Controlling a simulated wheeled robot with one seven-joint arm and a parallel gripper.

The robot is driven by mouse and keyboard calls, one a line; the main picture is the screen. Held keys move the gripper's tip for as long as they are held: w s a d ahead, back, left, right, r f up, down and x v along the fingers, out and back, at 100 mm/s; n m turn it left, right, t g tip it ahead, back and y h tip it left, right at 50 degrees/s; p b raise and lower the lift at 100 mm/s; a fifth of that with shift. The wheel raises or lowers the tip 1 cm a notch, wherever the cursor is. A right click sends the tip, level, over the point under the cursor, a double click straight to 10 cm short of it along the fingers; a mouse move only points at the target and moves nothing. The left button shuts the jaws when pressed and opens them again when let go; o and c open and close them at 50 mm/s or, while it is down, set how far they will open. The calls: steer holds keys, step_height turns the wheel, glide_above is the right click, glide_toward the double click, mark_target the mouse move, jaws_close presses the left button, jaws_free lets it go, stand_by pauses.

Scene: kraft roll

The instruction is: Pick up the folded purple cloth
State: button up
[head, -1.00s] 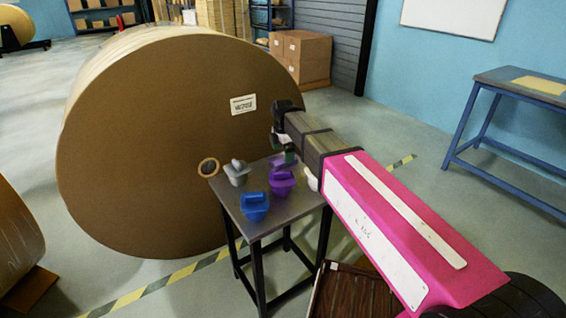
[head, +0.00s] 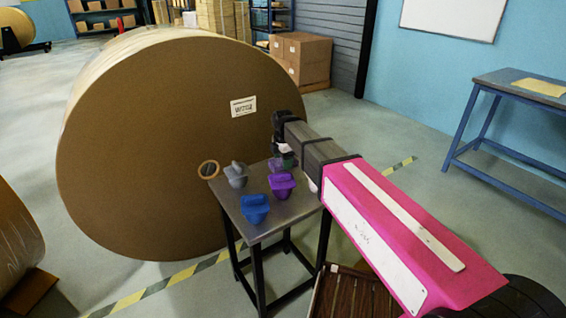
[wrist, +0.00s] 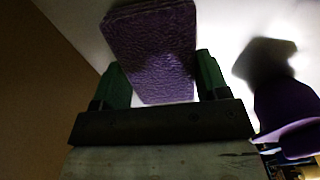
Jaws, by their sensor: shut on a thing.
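The folded purple cloth (wrist: 152,50) is a flat, textured purple block between the green fingers of my gripper (wrist: 160,80) in the wrist view. The gripper is shut on it, with a finger at each side. In the head view my gripper (head: 284,161) is over the far part of the small table (head: 275,223). There the cloth is mostly hidden by the gripper and arm, and I cannot tell its height above the table.
A purple handled object (head: 282,187), a blue one (head: 255,208) and a grey one (head: 236,175) stand on the table. A brown ring (head: 209,170) is at its left corner. The huge kraft roll (head: 160,150) stands close behind. A blue bench (head: 520,90) is at the right.

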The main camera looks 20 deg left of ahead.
steer(key=shift+r, duration=0.45)
step_height(320, 180, up, 3)
steer(key=shift+r, duration=0.1)
steer(key=s+a+r, duration=0.4)
steer(key=a+r, duration=0.3)
steer(key=a, duration=0.3)
steer(key=shift+s+a, duration=0.25)
steer(key=shift+a, duration=0.15)
steer(key=shift+o, duration=0.4)
